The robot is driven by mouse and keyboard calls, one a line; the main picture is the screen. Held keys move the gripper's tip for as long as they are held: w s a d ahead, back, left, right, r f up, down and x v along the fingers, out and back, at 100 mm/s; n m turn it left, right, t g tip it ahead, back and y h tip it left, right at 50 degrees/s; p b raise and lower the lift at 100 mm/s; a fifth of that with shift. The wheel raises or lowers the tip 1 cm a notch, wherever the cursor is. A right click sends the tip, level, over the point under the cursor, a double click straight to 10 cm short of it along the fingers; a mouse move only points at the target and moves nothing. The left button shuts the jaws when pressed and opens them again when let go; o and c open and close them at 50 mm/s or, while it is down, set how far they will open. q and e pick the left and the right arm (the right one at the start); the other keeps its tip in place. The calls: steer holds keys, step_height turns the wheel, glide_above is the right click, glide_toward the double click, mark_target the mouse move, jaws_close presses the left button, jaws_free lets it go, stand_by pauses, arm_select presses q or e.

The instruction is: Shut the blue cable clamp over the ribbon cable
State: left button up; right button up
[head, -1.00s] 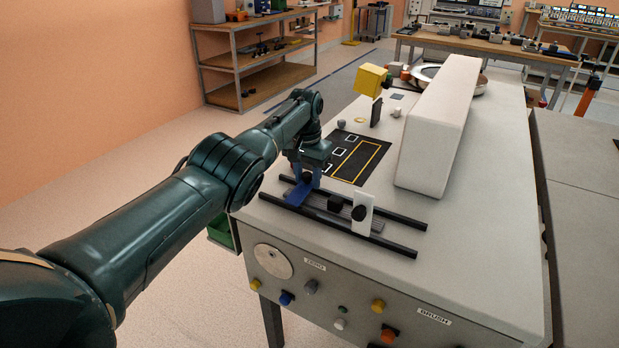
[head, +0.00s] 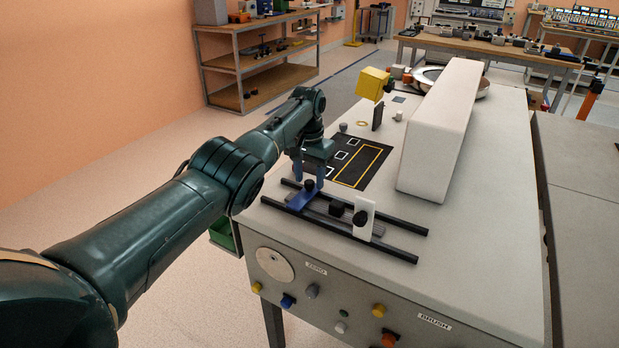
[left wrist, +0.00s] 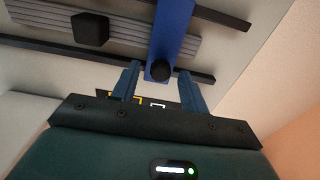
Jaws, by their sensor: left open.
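The blue cable clamp (head: 301,200) lies across the dark rails near their left end. Its black knob (head: 309,185) faces up. In the left wrist view the clamp bar (left wrist: 173,30) crosses over the grey ribbed ribbon cable (left wrist: 40,26), with the knob (left wrist: 160,72) at its near end. My left gripper (left wrist: 160,66) is open, its two blue fingers on either side of the knob end with gaps visible. In the head view my left gripper (head: 309,182) is just above the clamp's far end. Whether the clamp is latched cannot be told. My right gripper is not in view.
A black mat (head: 352,172) lies behind. A long white box (head: 440,130) takes up the bench's middle.

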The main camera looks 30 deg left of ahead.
mark_target(308, 183)
arm_select(q)
step_height(308, 183, up, 11)
steer(key=shift+s+p, duration=0.25)
steer(key=shift+p, duration=0.05)
stand_by(0.5)
